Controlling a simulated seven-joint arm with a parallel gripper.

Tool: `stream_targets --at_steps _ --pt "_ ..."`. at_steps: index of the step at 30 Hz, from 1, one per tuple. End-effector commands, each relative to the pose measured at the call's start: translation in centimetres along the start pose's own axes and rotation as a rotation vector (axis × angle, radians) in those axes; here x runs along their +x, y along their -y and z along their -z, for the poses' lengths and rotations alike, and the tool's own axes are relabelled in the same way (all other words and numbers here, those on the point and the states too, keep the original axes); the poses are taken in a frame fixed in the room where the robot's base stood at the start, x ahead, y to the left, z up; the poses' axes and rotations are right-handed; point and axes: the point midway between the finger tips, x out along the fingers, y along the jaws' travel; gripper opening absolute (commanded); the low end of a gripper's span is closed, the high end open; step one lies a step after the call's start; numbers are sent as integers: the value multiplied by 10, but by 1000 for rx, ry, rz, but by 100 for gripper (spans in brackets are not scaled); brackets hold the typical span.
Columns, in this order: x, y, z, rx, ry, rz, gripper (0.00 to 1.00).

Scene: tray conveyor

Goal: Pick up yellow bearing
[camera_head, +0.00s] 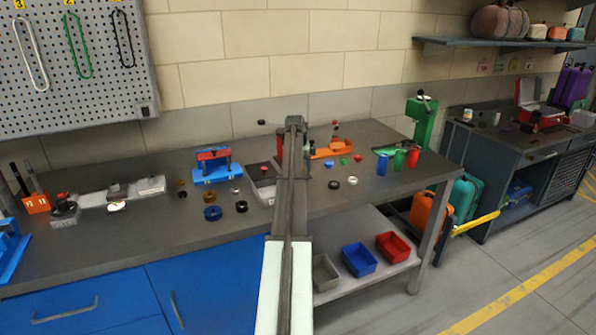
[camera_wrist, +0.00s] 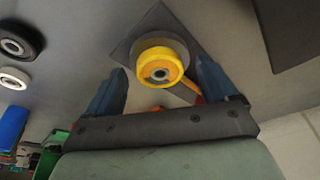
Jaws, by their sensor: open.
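The yellow bearing (camera_wrist: 160,66) shows in the wrist view as a bright ring with a grey centre. It sits over a grey round piece on a dark square plate (camera_wrist: 150,22). My gripper (camera_wrist: 161,74) is open, with one blue finger on each side of the bearing. Gaps show between the fingers and the ring, and I see no contact. In the head view my arm stands in front of this part of the bench, and I cannot make out the bearing or the fingers there.
A black ring (camera_head: 333,184) and a white ring (camera_head: 352,181) lie right of my arm on the workbench (camera_head: 120,236). Blue (camera_head: 382,165), green (camera_head: 399,160) and red (camera_head: 413,157) cylinders stand farther right. A blue fixture (camera_head: 212,172) stands left.

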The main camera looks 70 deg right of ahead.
Motion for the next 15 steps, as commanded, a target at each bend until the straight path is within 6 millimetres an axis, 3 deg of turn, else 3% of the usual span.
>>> stream_targets --at_steps 3,15 --pt "0 0 0 0 0 0 84" --pt "-1 0 0 0 0 0 46"
